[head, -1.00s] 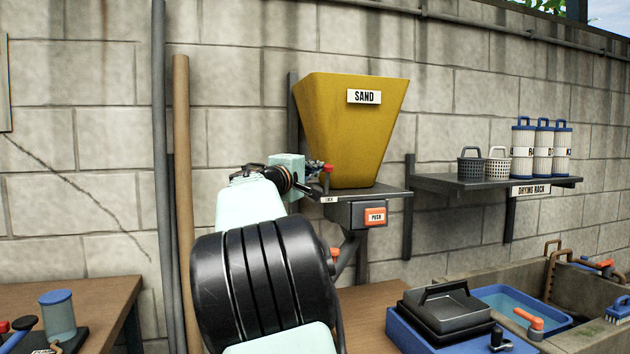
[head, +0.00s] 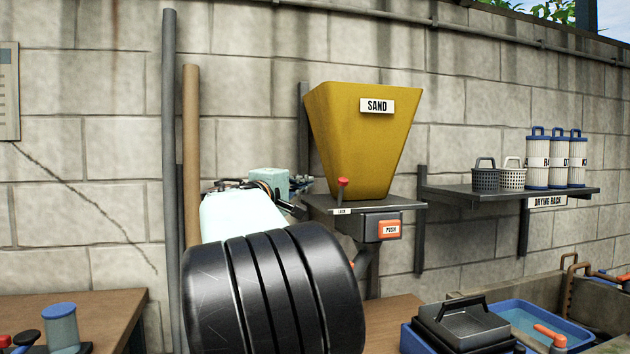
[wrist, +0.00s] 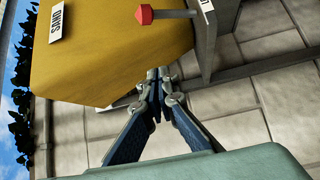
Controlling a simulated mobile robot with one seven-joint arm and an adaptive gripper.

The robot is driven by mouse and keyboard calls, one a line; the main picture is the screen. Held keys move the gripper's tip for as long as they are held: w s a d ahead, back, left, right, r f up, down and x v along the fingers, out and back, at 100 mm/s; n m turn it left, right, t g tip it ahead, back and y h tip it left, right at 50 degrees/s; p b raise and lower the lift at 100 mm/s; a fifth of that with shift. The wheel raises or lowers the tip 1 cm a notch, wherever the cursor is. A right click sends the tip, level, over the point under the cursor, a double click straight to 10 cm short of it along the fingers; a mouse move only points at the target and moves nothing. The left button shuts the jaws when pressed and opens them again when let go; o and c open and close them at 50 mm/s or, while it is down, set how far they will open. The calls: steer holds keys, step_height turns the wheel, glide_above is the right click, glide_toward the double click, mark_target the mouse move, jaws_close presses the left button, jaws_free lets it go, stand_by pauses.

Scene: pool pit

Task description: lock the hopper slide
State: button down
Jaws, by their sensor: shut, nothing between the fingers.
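The yellow hopper (head: 362,135) with a SAND label stands on a grey wall shelf (head: 412,207). A lever with a red knob (head: 342,183) stands upright at the hopper's front left, above a LOCK label (head: 342,211). The knob also shows in the wrist view (wrist: 146,14), at the top, with its rod running right. My gripper (wrist: 157,74) is shut and empty, beside the hopper and apart from the knob. In the head view my gripper (head: 299,208) is at the shelf's left end, partly hidden by my arm.
A drying rack (head: 455,192) with baskets and filters is at the right. Vertical pipes (head: 170,130) stand left of my arm. Below are a blue tub (head: 530,325) and wooden benches (head: 100,310).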

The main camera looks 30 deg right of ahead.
steer(key=v, duration=0.3)
steer(key=shift+f, duration=0.35)
